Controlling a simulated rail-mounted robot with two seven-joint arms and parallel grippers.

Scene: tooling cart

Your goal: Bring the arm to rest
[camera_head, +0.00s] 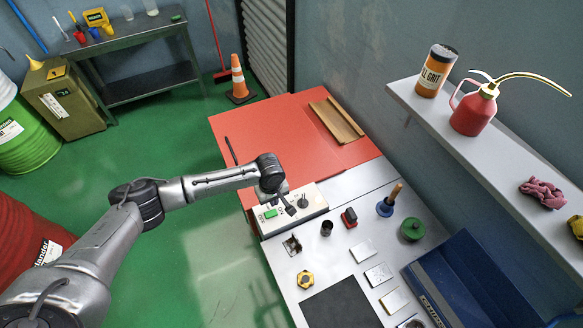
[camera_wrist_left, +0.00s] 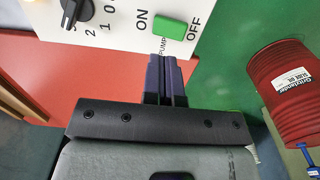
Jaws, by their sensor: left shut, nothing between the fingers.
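My left arm (camera_head: 222,180) reaches in from the lower left, and its gripper (camera_head: 289,207) hangs over the white control box (camera_head: 316,205) on the cart. The gripper is shut and empty. In the left wrist view its dark fingers (camera_wrist_left: 164,68) are together, their tips close to the PUMP label below the green switch (camera_wrist_left: 171,27). I cannot tell whether they touch the panel. The green switch sits between the ON and OFF marks. A black knob (camera_wrist_left: 76,10) with numbers around it sits at the upper left of that view. My right gripper is not in view.
A shelf at right bears a red oil can (camera_head: 473,113). Green floor lies open left of the cart.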

